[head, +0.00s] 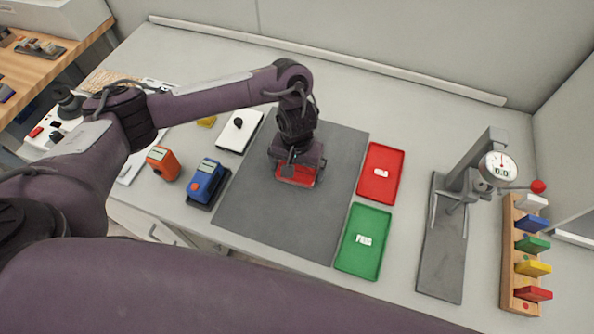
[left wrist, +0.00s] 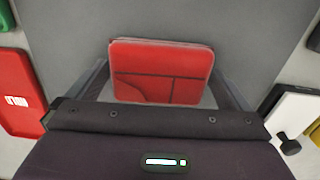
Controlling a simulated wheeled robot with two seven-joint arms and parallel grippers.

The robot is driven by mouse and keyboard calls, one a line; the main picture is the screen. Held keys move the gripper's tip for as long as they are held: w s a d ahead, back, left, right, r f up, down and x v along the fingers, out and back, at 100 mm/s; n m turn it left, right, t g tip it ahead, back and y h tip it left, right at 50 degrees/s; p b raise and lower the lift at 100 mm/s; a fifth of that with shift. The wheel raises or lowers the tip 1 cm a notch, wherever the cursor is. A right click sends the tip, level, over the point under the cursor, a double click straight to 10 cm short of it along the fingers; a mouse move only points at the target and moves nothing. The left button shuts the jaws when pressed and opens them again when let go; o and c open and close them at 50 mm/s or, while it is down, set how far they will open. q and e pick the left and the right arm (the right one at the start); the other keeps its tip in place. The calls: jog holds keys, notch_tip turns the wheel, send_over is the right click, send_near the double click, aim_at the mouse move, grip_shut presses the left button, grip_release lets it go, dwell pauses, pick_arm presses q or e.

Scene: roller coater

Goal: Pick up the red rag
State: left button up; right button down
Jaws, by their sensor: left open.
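The red rag (head: 297,176) is a flat, folded rectangle on the dark grey mat (head: 253,212). In the left wrist view the red rag (left wrist: 162,56) lies ahead of the gripper body with its fold lines showing. My left gripper (head: 296,170) points down right over the rag and hides part of it. In the left wrist view my left gripper (left wrist: 163,85) is open, with one finger at each side of the rag. I cannot tell whether the fingers touch it. My right gripper is not in view.
A red tray (head: 381,160) and a green tray (head: 363,250) lie right of the mat. A dial gauge stand (head: 440,260) and a wooden rack (head: 509,255) stand farther right. Blue (head: 206,180) and orange (head: 162,163) handheld devices and a white plate (head: 236,137) are on the left.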

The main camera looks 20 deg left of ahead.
pick_arm(q)
jog(key=c, duration=0.7)
jog(key=shift+r, duration=0.1)
jog(key=shift+w+r+p, duration=0.1)
jog(key=shift+r+p, duration=0.25)
jog(key=shift+r, duration=0.2)
notch_tip(320, 180, up, 8)
jog(key=p, duration=0.2)
jog(key=shift+w+r+p, duration=0.1)
jog(key=shift+r+p, duration=0.1)
jog(key=shift+p, duration=0.1)
notch_tip(320, 180, up, 9)
send_over(297, 167)
jog(key=shift+s+d+r, duration=0.1)
jog(key=shift+s+r, duration=0.1)
jog(key=shift+r, duration=0.5)
